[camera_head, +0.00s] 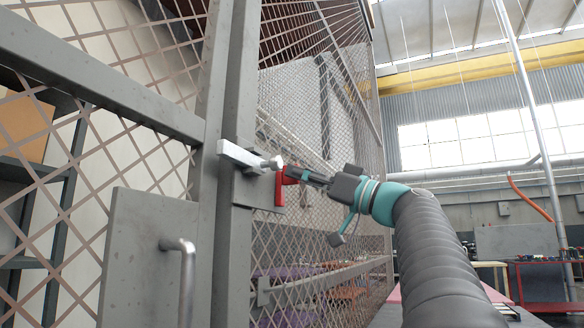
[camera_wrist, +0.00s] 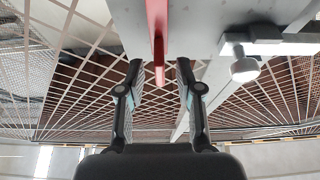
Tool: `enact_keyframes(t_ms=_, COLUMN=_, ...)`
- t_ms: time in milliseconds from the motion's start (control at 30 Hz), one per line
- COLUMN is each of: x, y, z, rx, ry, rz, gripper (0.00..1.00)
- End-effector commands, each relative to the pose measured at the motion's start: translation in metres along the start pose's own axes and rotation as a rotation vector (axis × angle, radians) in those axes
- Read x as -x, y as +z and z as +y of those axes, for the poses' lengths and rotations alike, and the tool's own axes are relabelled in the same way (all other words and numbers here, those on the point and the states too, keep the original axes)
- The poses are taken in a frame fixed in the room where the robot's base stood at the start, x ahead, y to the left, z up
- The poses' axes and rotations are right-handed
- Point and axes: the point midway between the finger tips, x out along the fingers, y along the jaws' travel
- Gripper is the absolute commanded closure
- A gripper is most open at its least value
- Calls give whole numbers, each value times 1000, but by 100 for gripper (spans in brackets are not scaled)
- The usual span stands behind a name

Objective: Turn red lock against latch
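The red lock (camera_head: 279,192) is mounted on a grey plate of the mesh gate, beside the pale metal latch (camera_head: 243,155). In the wrist view, the red lock (camera_wrist: 157,30) is a narrow bar hanging down from the plate at the top. The latch (camera_wrist: 268,46), with its round knob, is to its right. My gripper (camera_wrist: 159,72) is open, its two fingers apart. The lower end of the red lock lies between the fingertips, with visible gaps on both sides. In the head view, my gripper (camera_head: 298,174) reaches the lock from the right and partly covers it.
The mesh gate (camera_head: 120,115) and its grey post (camera_head: 236,90) fill the left. A bent door handle (camera_head: 186,262) projects from a grey panel (camera_head: 140,250) at lower left. Mesh fencing (camera_head: 325,120) runs behind the lock. Open hall space lies to the right.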

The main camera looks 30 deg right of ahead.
Motion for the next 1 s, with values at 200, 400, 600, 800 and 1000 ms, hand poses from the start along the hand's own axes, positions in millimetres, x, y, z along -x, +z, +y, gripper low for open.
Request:
enact_keyframes(t_ms=200, x=-21, y=0, z=0, rx=-1, ry=0, rz=0, gripper=65)
enact_keyframes(t_ms=400, x=-24, y=0, z=0, rx=0, ry=-1, rz=0, gripper=65)
enact_keyframes(t_ms=600, x=-24, y=0, z=0, rx=0, ry=0, rz=0, gripper=77)
enact_keyframes(t_ms=800, x=-24, y=0, z=0, rx=0, ry=0, rz=0, gripper=100)
enact_keyframes(t_ms=1000, x=-23, y=1, z=0, rx=-10, ry=4, rz=0, gripper=100)
